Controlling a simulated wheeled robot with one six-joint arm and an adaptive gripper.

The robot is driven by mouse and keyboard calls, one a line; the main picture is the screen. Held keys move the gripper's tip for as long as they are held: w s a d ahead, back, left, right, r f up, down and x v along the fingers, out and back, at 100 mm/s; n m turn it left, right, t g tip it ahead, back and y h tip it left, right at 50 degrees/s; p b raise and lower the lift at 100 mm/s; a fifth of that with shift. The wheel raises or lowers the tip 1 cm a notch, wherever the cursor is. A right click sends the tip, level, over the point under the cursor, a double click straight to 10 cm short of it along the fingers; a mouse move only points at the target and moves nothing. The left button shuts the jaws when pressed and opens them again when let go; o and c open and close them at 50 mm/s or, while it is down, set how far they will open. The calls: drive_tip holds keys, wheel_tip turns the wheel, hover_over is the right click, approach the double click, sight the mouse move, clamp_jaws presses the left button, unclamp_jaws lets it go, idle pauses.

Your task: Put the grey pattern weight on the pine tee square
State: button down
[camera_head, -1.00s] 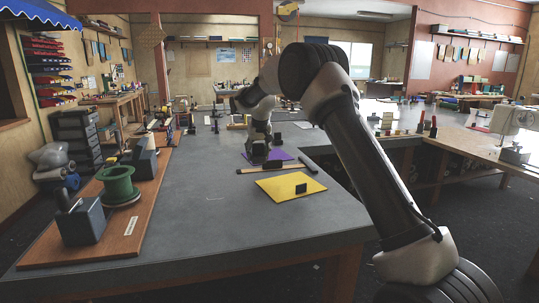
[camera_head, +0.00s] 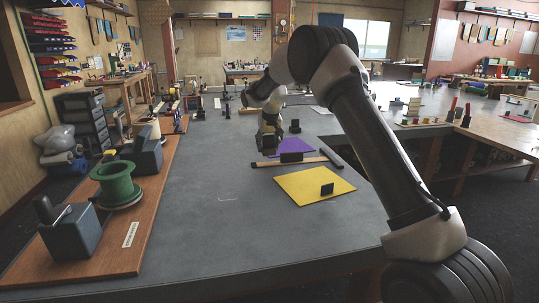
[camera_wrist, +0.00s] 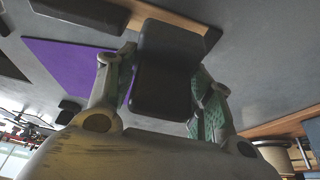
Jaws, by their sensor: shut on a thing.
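My gripper (camera_wrist: 160,95) is shut on the grey pattern weight (camera_wrist: 162,65), a dark grey block with rounded edges, which fills the middle of the wrist view. In the head view the weight (camera_head: 268,143) shows at the end of my arm, at the left of the purple sheet and behind the tee square. The pine tee square (camera_head: 265,164) lies across the grey table, with a dark crosspiece at its right end. Its pale strip (camera_wrist: 185,17) also shows at the top of the wrist view, partly hidden by the weight.
A wooden board (camera_head: 115,250) with a green spool (camera_head: 116,184) is at left. The front-middle table is clear.

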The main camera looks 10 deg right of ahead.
sight(268, 154)
drive_tip(key=shift+f, duration=2.3)
drive_tip(key=c, duration=0.9)
unclamp_jaws()
drive_tip(key=shift+f, duration=0.2)
drive_tip(key=v, duration=1.2)
drive_tip(key=shift+s+r, duration=0.1)
drive_tip(key=shift+r, duration=0.1)
drive_tip(key=s+d+r, duration=0.4)
drive_tip(key=s, duration=0.4)
drive_tip(key=s+d+r, duration=0.3)
drive_tip(key=s+r, duration=0.2)
drive_tip(key=s, duration=0.3)
drive_tip(key=s+d+r, duration=0.4)
drive_tip(key=s, duration=0.4)
drive_tip(key=s+d+f, duration=0.1)
drive_tip(key=s, duration=0.8)
drive_tip(key=s+d+f, duration=0.1)
drive_tip(key=s+f, duration=0.1)
drive_tip(key=s, duration=0.7)
drive_tip(key=s+d+f, duration=0.2)
drive_tip(key=s, duration=0.8)
